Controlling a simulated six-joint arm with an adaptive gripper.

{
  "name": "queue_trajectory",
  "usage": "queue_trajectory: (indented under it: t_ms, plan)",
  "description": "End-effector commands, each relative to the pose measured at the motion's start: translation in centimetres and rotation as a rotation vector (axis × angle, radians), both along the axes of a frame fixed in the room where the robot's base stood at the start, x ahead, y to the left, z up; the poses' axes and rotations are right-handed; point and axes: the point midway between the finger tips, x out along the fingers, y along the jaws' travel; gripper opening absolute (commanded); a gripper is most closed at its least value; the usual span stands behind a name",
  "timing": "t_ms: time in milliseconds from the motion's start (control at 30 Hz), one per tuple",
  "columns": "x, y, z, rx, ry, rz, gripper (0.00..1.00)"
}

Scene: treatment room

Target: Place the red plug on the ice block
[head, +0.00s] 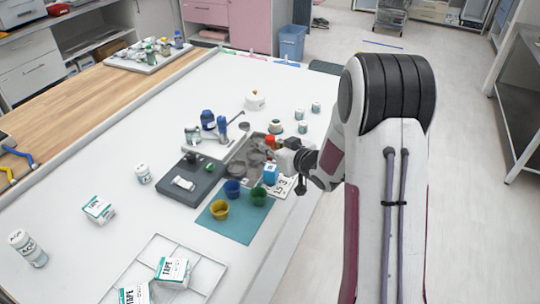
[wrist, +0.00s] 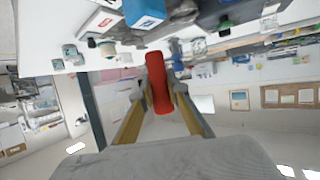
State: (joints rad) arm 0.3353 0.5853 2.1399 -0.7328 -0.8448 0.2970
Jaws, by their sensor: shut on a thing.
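The red plug (wrist: 157,82) is upright between the two fingers of my gripper (wrist: 158,98) in the wrist view, and the gripper is shut on it. In the head view, the red plug (head: 269,141) shows just left of my gripper (head: 281,150), above the table. A blue cube (head: 270,175), which looks like the ice block, stands on a white lettered plate below and in front of the gripper. The cube (wrist: 144,13) also shows at the top of the wrist view, apart from the plug. The gripper partly hides the area behind it.
Blue (head: 232,188), yellow (head: 219,210) and green (head: 258,196) cups stand on a teal mat (head: 236,228). A dark grey tray (head: 166,181) lies to the left. Several small jars stand behind the gripper. The table's front left has bare room.

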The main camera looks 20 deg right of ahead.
Motion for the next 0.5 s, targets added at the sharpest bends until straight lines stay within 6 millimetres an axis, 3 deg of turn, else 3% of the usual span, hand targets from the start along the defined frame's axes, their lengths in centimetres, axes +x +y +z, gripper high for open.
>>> queue_trajectory:
  t_ms: [500]
  plan:
    - [0.0, 0.0, -3.5, 0.001, 0.001, 0.000, 0.10]
